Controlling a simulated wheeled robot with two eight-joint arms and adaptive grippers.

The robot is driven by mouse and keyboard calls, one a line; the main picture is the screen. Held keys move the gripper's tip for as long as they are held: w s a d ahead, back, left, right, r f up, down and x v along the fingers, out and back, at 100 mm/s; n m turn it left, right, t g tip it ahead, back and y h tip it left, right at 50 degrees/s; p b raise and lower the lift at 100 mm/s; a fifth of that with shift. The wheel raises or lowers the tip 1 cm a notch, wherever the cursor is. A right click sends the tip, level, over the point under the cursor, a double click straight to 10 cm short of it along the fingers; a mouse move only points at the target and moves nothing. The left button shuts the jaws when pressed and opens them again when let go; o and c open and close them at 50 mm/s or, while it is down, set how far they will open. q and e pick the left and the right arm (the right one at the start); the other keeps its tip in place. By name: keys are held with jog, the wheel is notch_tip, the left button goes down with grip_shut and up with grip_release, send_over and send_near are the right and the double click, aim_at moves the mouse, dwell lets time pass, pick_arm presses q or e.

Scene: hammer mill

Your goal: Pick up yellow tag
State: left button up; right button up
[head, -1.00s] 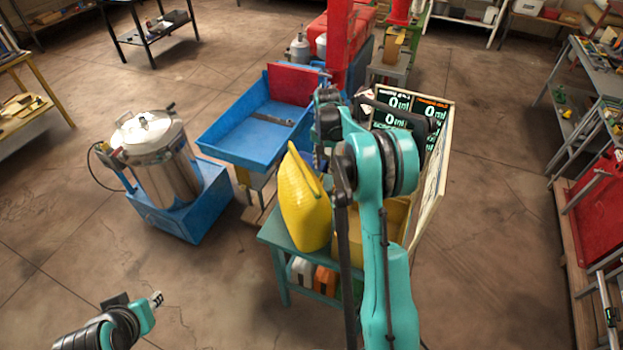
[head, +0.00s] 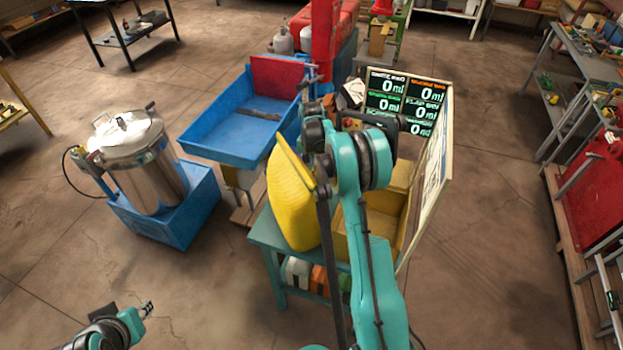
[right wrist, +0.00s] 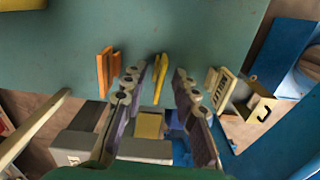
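The yellow tag (right wrist: 160,78) shows in the right wrist view as a thin upright yellow piece against a teal surface. My right gripper (right wrist: 161,70) is open, with one finger on each side of it. I see a gap to the right finger; whether the left finger touches it I cannot tell. In the head view, my right arm hides most of that gripper, and I cannot pick out the tag. My left gripper (head: 147,309) is low at the left over the floor, away from the objects, too small to tell its opening.
Orange pieces (right wrist: 103,72) and a cream lettered piece (right wrist: 222,90) stand either side of my right gripper. A screen (head: 400,103), blue tray (head: 225,130) and steel pot (head: 145,170) are nearby.

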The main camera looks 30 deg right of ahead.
grip_shut()
jog(key=shift+r, duration=0.15)
